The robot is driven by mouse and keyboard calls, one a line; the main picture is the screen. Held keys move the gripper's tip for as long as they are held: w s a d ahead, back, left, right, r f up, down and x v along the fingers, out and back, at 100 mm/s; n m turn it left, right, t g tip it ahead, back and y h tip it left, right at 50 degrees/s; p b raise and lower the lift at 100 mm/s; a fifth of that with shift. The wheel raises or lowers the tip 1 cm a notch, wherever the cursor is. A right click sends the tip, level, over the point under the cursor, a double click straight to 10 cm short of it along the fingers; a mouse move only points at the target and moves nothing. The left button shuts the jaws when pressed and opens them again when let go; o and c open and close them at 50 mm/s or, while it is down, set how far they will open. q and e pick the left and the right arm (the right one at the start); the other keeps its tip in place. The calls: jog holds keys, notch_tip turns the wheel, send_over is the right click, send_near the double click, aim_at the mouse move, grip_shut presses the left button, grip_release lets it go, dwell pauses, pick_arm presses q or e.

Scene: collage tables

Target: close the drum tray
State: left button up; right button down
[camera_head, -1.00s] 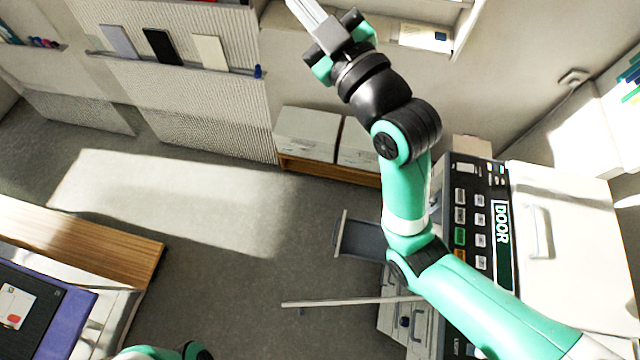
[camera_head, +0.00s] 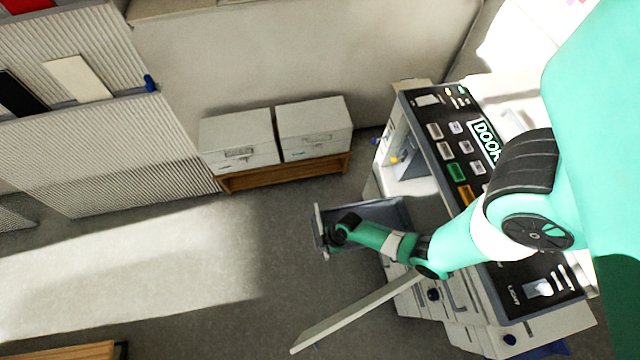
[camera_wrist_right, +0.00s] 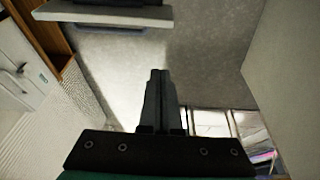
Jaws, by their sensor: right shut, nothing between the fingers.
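The drum tray (camera_head: 388,210) is a dark grey tray with a light front plate, and it sticks out of the left side of the large printer (camera_head: 410,135). My right arm reaches down over the tray, and my right gripper (camera_head: 338,234) is at its outer end, partly hidden by my wrist. In the right wrist view the right gripper (camera_wrist_right: 158,98) has its fingers shut together, with nothing between them. The light edge of the tray (camera_wrist_right: 105,16) shows beyond the fingertips, apart from them in the picture. My left gripper is out of view.
A pale door panel (camera_head: 355,312) stands open from the printer, just in front of the tray. Two white boxes (camera_head: 238,140) sit on a low wooden stand (camera_head: 290,178) behind. The grey floor (camera_head: 275,240) left of the tray is clear.

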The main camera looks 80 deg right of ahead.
notch_tip(320, 180, down, 9)
jog(key=b, duration=0.5)
jog(key=shift+s+d+b, duration=0.15)
jog(key=shift+d+b, duration=0.05)
jog(key=shift+b, duration=0.2)
jog(key=shift+a, duration=0.1)
